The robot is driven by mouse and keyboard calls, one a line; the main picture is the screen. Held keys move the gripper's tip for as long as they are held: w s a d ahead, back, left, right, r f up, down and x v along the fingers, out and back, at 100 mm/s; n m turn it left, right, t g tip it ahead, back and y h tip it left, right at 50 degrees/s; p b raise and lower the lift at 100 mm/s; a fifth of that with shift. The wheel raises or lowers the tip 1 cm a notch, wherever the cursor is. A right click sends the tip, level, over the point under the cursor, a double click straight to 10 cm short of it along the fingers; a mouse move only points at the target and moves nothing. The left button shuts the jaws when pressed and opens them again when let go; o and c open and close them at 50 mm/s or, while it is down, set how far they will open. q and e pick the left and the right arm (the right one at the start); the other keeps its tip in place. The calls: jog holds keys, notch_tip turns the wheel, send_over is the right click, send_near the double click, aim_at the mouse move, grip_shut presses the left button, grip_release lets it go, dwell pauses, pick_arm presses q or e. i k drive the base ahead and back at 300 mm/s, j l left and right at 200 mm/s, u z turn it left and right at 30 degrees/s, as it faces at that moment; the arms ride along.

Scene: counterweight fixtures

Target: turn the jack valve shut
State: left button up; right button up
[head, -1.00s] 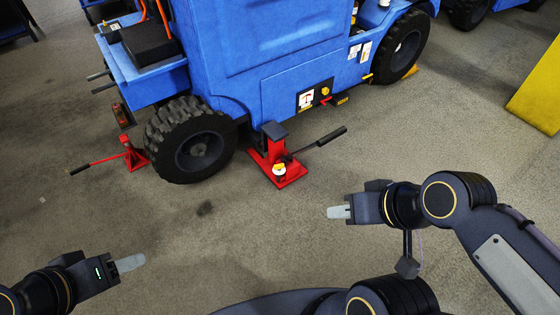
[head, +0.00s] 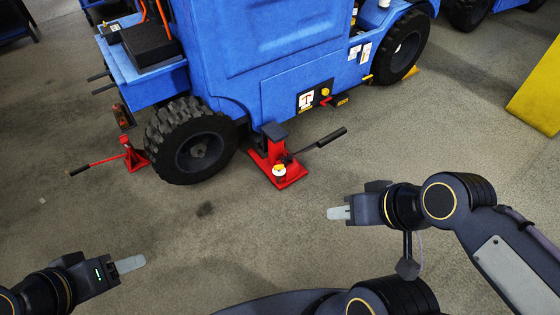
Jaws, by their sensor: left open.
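The red jack (head: 274,155) stands on the floor against the side of the blue vehicle, right of its near wheel. A black-gripped handle (head: 320,142) sticks out from it to the right. A small yellow and white knob (head: 279,170), which looks like the valve, sits low on the jack's front. My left gripper (head: 138,263) is at the lower left, apart from the jack and empty. My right gripper (head: 334,213) is right of and nearer than the jack, over bare floor. Its fingers are seen side-on, so their gap cannot be made out.
The blue vehicle (head: 270,60) fills the upper middle, with a black wheel (head: 196,142) beside the jack. A smaller red stand (head: 132,157) with a long handle is left of that wheel. A yellow block (head: 540,90) is at the right. The floor in front is clear.

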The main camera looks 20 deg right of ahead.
aim_at(278, 167)
jog(key=i+l+z, duration=0.25)
jog(key=i, duration=0.45)
jog(key=i+z, duration=0.2)
jog(key=i, duration=0.45)
jog(key=z, duration=1.15)
